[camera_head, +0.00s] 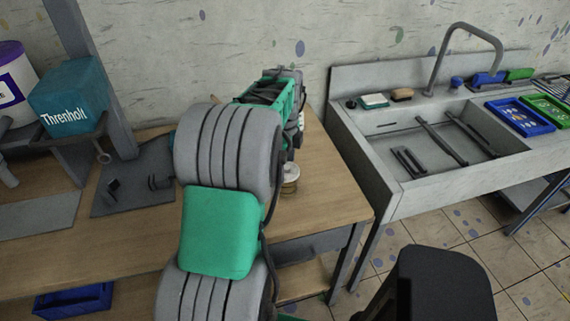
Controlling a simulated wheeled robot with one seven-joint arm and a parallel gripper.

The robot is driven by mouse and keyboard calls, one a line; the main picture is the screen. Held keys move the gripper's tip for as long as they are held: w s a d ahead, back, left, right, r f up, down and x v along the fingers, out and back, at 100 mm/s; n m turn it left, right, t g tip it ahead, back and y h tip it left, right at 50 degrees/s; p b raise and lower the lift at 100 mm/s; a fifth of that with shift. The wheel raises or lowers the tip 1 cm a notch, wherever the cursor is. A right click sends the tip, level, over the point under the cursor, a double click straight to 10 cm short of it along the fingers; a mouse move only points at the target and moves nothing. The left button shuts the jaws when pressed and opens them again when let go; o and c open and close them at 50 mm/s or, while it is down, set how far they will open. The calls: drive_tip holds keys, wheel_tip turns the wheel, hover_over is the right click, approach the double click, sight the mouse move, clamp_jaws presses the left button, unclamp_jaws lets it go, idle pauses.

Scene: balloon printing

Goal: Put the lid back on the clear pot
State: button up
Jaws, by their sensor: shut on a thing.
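My arm reaches over the wooden bench (335,200), and my gripper (295,142) is near the bench's right part, largely hidden by my own arm. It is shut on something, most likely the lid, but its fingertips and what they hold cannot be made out. A small round, pale, see-through thing (290,178) shows just below my gripper, beside my forearm, and looks like the clear pot. Its left side is hidden by my arm. Whether the lid touches the pot cannot be told.
A sink (400,190) with a tall tap stands right of the bench. Blue (522,117) and green (548,107) trays lie on its right side. A teal "Threnholt" box (70,100) and a white-purple tub (14,85) stand at left. A dark chair (440,285) is in front.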

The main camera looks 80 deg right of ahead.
idle(0.4)
drive_tip(key=o, duration=1.4)
drive_tip(key=shift+r+p, duration=2.6)
drive_tip(key=shift+r, duration=0.95)
drive_tip(key=shift+c, duration=0.2)
clamp_jaws()
